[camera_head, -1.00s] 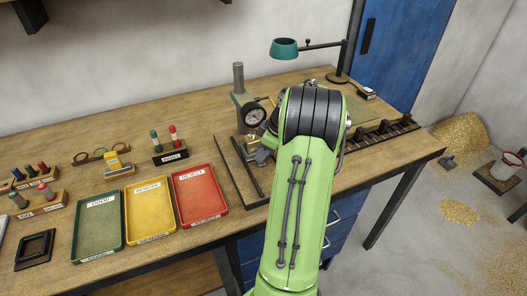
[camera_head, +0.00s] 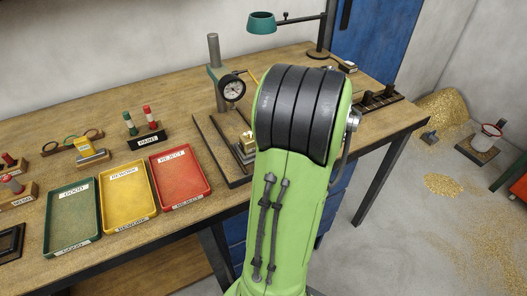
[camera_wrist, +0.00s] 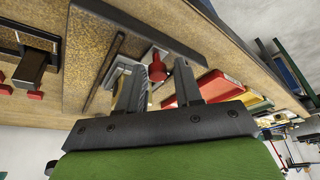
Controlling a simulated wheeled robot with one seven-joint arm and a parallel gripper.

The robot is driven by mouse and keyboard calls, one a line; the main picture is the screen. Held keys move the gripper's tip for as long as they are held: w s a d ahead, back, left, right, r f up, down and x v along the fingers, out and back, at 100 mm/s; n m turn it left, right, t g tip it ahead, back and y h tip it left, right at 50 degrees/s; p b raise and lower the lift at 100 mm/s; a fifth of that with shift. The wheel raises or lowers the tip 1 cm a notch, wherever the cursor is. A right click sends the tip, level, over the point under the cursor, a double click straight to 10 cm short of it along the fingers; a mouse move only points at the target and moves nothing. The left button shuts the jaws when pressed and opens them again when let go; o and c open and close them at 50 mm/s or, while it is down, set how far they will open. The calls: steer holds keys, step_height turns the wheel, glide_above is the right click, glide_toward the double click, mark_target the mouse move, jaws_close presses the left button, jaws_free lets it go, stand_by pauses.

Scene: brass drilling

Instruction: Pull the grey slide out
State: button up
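My gripper (camera_wrist: 160,78) is low in the wrist view, its two dark fingers spread apart with a gap between them. A red round-ended knob (camera_wrist: 183,72) shows at the right finger, and I cannot tell whether they touch. A light grey metal piece (camera_wrist: 118,72), which may be the grey slide, lies just beyond the left finger; its outline is partly hidden. In the head view my green arm hides the gripper and most of the slide's place. A brass block (camera_head: 248,141) shows on the dark fixture base (camera_head: 208,140) beside the arm.
A dial gauge (camera_head: 231,88) on a post stands behind the fixture. Green (camera_head: 72,241), yellow (camera_head: 128,221) and red (camera_head: 181,196) trays lie to the left. A teal lamp (camera_head: 262,23) overhangs the back. A dark rail (camera_head: 374,98) lies to the right.

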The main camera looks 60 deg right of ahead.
steer(key=shift+o, duration=0.9)
steer(key=shift+s+r, duration=0.1)
steer(key=shift+r, duration=0.3)
steer(key=p+v, duration=0.8)
steer(key=v, duration=0.7)
